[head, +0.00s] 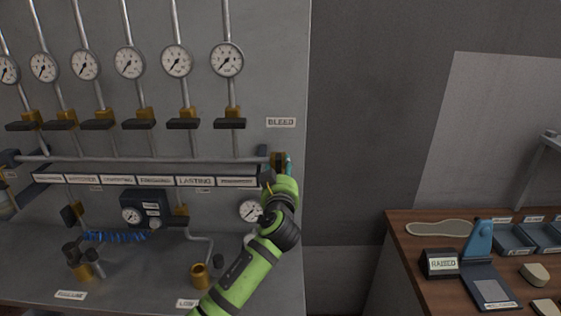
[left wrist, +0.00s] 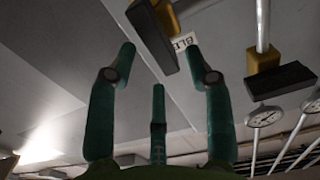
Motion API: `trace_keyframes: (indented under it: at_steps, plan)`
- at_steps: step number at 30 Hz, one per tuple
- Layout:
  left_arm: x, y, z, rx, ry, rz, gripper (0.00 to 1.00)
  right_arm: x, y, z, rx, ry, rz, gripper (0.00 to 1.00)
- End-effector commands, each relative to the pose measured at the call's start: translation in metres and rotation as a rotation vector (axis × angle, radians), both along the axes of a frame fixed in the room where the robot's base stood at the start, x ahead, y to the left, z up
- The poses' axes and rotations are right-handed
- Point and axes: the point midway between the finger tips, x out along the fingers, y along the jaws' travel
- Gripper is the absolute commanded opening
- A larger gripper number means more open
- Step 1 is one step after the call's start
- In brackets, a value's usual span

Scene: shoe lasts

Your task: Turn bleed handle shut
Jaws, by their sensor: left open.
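The bleed valve has a dark bar handle (left wrist: 150,36) on a brass body (left wrist: 167,14) in the left wrist view. In the head view its brass body (head: 277,160) shows at the right end of the horizontal pipe, and my gripper mostly hides the handle. The BLEED label (head: 281,122) is on the panel above it. My left gripper (left wrist: 161,58) is open, with its green fingers spread around the near end of the handle. I cannot tell whether a finger touches it. In the head view this gripper (head: 288,163) is at the valve. My right gripper is out of view.
Several gauges (head: 226,60) and brass valves with dark handles (head: 230,123) line the grey panel to the left. A wooden table (head: 400,232) with trays and a RAISED sign (head: 442,264) stands at right.

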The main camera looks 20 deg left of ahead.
Motion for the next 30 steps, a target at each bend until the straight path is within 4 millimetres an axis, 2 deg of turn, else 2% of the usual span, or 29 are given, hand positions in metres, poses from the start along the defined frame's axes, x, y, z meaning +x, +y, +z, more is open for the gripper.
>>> trace_keyframes:
  at_steps: [3, 9, 19, 20, 21, 23, 24, 30]
  plan:
    - [0.014, 0.004, 0.002, 0.003, 0.001, 0.001, 0.52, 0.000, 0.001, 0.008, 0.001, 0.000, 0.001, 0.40]
    - [0.027, 0.008, 0.000, 0.001, 0.001, 0.001, 0.52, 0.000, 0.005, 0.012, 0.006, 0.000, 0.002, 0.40]
    - [0.030, 0.009, -0.001, 0.001, 0.001, 0.000, 0.52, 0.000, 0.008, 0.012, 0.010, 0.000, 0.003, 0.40]
    - [0.030, 0.009, -0.001, 0.001, 0.001, 0.000, 0.48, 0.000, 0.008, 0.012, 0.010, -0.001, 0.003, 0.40]
    - [0.029, 0.009, -0.001, 0.001, 0.001, 0.000, 0.32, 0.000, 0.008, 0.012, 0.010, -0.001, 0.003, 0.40]
    - [0.029, 0.009, -0.001, 0.001, 0.001, 0.000, 0.08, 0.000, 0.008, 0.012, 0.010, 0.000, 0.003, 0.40]
    - [0.029, 0.009, -0.001, 0.001, 0.001, 0.000, 0.00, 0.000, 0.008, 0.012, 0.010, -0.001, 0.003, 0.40]
    - [0.029, 0.009, -0.001, 0.003, 0.002, 0.001, 0.00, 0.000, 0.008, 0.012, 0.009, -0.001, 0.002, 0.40]
